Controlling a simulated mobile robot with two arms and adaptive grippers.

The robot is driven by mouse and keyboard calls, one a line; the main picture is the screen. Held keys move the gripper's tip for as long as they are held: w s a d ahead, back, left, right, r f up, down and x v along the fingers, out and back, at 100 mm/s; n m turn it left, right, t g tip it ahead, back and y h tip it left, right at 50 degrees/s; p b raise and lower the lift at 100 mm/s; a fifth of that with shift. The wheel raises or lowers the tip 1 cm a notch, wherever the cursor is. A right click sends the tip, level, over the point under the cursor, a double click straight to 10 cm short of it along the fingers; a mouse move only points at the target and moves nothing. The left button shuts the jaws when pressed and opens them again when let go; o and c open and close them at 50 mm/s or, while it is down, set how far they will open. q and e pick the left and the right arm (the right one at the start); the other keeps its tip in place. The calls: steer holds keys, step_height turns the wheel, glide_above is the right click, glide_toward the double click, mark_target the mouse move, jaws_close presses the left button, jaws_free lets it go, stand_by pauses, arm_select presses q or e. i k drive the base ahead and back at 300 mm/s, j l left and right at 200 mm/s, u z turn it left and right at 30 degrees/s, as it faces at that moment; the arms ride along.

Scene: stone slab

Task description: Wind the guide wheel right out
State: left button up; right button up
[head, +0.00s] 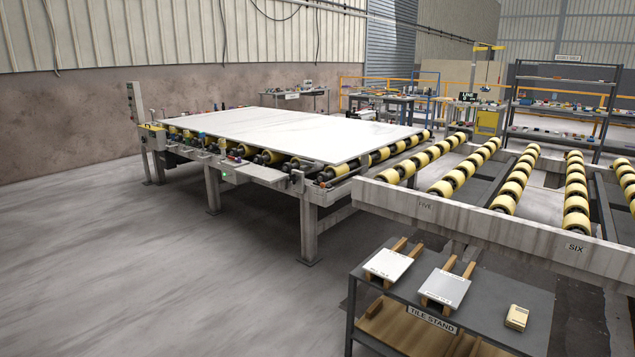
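A large white stone slab (320,130) lies flat on a roller table (240,174) with black and yellow rollers. Several small fittings (235,153) sit along the table's near edge, with another dark fitting (298,170) close to its near corner. They are too small for me to tell which one is the guide wheel or how far out it is wound. Neither of my grippers shows in the head view.
A roller conveyor (480,222) marked FIVE and SIX runs along the right. A dark tile stand (462,290) with two tile samples and a small beige box (517,317) stands in front of it. Shelves (565,85) and benches are at the back. The left floor (150,260) is clear.

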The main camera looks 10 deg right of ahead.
mark_target(292, 179)
steer(key=i, duration=4.25)
steer(key=l+z, duration=0.05)
steer(key=l, duration=0.2)
